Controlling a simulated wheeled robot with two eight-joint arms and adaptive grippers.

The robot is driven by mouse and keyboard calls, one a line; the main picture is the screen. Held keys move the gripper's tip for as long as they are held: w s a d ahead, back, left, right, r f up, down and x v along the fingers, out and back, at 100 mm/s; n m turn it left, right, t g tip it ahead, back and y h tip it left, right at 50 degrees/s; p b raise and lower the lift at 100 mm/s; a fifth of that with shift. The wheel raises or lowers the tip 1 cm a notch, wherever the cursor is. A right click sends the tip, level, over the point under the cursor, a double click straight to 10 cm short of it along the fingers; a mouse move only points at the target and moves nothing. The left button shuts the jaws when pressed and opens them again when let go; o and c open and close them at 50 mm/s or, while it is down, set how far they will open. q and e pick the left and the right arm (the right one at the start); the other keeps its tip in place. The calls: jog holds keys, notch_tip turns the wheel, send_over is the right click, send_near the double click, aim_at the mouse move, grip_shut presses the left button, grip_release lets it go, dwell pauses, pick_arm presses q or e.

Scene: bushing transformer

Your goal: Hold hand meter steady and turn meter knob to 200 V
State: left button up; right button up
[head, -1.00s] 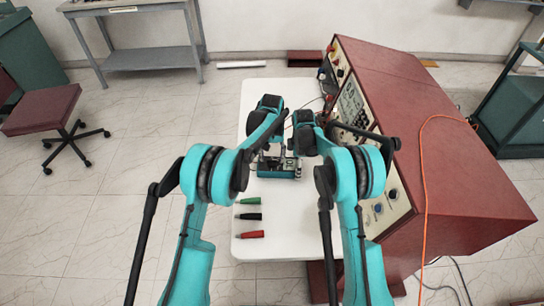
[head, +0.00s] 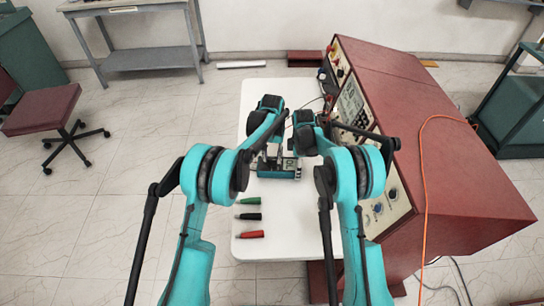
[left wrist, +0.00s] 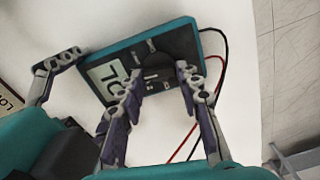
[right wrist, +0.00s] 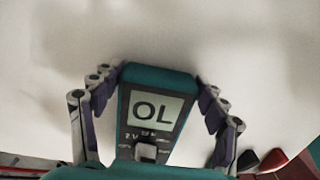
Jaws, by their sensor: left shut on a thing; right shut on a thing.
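The hand meter (head: 279,178) is a small teal box with a grey face, on the white table under my two arms. Its display (right wrist: 156,109) reads OL in the right wrist view. My right gripper (right wrist: 156,98) is shut across the meter (right wrist: 182,80), one finger on each side of the display end. My left gripper (left wrist: 160,72) is over the meter face, its fingers on either side of the meter knob (left wrist: 154,76), shut on it. The fingers partly hide the knob, and I cannot read its setting.
Green (head: 249,202), black (head: 248,216) and red (head: 250,234) probes or connectors lie at the table's near left. A red console (head: 440,130) with a dial panel stands along the right. A red lead (left wrist: 185,142) and a black lead run from the meter.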

pick_arm(q)
jog(key=m, duration=0.4)
jog(key=shift+d, duration=0.1)
jog(key=shift+m, duration=1.5)
jog(key=o, duration=1.2)
jog(key=shift+c, duration=0.2)
jog(key=shift+r, duration=0.1)
notch_tip(320, 180, up, 12)
